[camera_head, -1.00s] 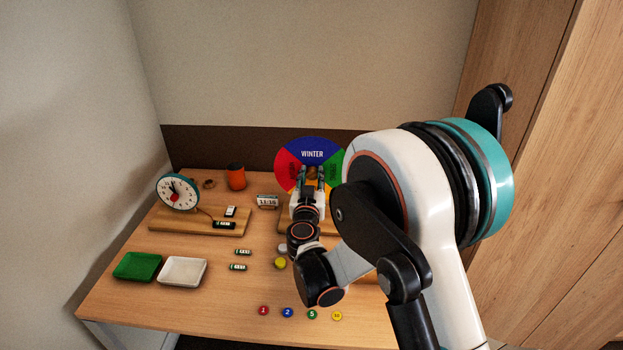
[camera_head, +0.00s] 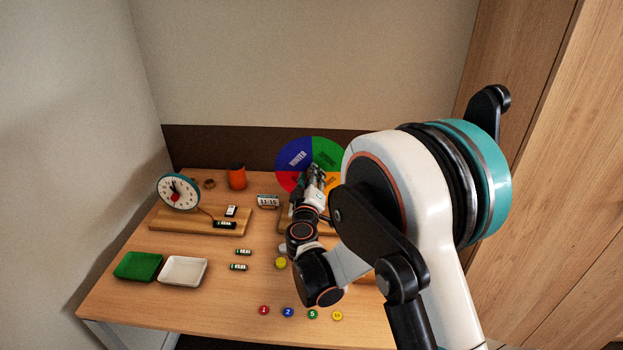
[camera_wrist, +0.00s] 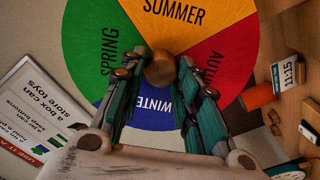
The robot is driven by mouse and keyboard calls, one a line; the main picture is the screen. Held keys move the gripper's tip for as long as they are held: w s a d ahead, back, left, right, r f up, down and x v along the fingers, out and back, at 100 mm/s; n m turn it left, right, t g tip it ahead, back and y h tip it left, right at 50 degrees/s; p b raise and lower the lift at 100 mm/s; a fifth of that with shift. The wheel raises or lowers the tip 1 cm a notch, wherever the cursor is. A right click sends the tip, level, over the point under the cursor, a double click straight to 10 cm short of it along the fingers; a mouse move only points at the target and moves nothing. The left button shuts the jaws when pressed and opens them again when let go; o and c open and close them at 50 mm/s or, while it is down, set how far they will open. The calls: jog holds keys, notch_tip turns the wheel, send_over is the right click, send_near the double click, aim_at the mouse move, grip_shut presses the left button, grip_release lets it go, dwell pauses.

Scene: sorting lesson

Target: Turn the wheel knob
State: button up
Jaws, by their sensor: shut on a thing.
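The season wheel (camera_head: 296,154) stands upright at the back of the table, with coloured sectors marked with season names. In the head view its blue sector is at upper left and its green sector at upper right; my arm covers part of the lower right. The wrist view shows the wheel (camera_wrist: 97,40) close up, with a round wooden knob (camera_wrist: 160,66) at its middle. My gripper (camera_wrist: 160,82) has its fingers on either side of the knob and is shut on it. In the head view my gripper (camera_head: 316,177) is tilted in front of the wheel.
Left of the wheel stand a digital clock (camera_head: 268,201), an orange cup (camera_head: 237,177) and a toy clock (camera_head: 178,191). A green tray (camera_head: 138,266), a white tray (camera_head: 183,270), batteries (camera_head: 239,267) and numbered counters (camera_head: 288,312) lie nearer.

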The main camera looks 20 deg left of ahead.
jog(key=shift+a+f+n, duration=0.1)
jog(key=shift+n, duration=4)
jog(key=o, duration=1.1)
jog(key=shift+c, duration=0.2)
jog(key=v, duration=1.2)
jog(key=shift+f, duration=0.1)
